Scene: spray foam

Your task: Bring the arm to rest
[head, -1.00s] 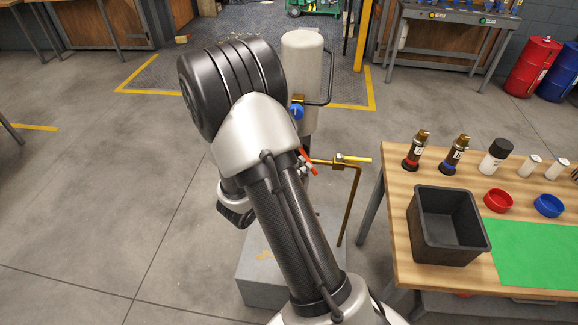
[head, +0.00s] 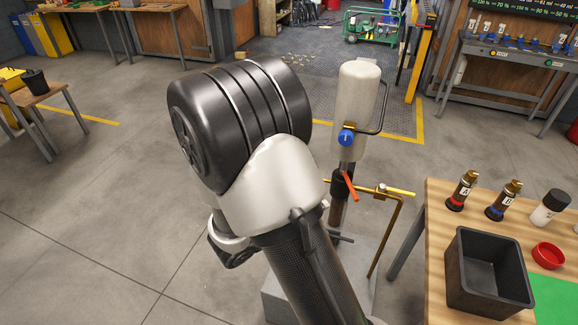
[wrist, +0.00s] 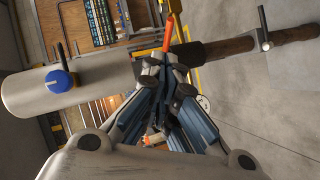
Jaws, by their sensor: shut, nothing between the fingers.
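My arm rises across the middle of the head view, and its own links hide my gripper there. In the wrist view my gripper (wrist: 164,66) is shut and empty, its fingertips together. Beyond the fingers in that view lies the pale cylinder (wrist: 85,88) with a blue knob (wrist: 60,80). An orange-red lever (wrist: 167,32) shows just past the fingertips; I cannot tell whether they touch. In the head view the cylinder (head: 357,95) stands upright just right of my arm, with the lever (head: 350,187) below it.
A brass pipe (head: 393,225) bends down beside the cylinder's grey block (head: 360,285). The wooden table (head: 440,215) at right carries a dark bin (head: 487,275), bottles (head: 501,200), a red cap (head: 548,255) and a green mat (head: 555,298). Open floor (head: 90,220) lies to the left.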

